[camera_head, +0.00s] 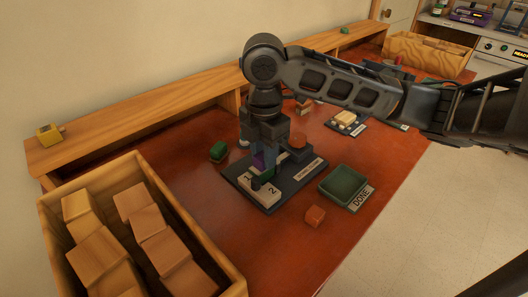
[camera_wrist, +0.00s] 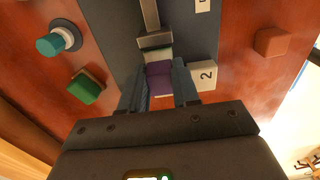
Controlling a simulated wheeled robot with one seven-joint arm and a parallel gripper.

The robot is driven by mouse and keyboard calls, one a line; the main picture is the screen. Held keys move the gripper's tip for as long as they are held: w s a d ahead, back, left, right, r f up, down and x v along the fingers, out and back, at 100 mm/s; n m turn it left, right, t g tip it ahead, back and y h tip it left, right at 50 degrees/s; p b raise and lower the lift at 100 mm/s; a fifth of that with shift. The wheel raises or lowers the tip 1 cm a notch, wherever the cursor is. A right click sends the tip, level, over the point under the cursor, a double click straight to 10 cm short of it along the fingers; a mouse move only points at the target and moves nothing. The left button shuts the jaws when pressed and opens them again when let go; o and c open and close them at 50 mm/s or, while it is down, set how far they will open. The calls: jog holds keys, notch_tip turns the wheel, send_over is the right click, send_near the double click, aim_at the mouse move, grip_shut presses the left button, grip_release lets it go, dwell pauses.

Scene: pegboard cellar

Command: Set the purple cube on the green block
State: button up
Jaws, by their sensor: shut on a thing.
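My gripper (camera_head: 261,164) is low over a dark board (camera_head: 240,178) with tiles numbered 1 and 2. It is shut on the purple cube (camera_head: 257,160), which also shows between the fingers in the wrist view (camera_wrist: 158,78).
A green tray (camera_head: 343,199) labelled DONE and an orange cube (camera_head: 315,215) are right of the board. A wooden crate (camera_head: 200,231) of wooden blocks fills the front left. A teal knob-like thing (camera_wrist: 50,45) stands near the board. A wooden shelf (camera_head: 150,112) runs along the wall.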

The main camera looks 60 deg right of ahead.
jog(key=o, duration=1.5)
jog(key=shift+r+p, duration=2.35)
jog(key=shift+r, duration=0.7)
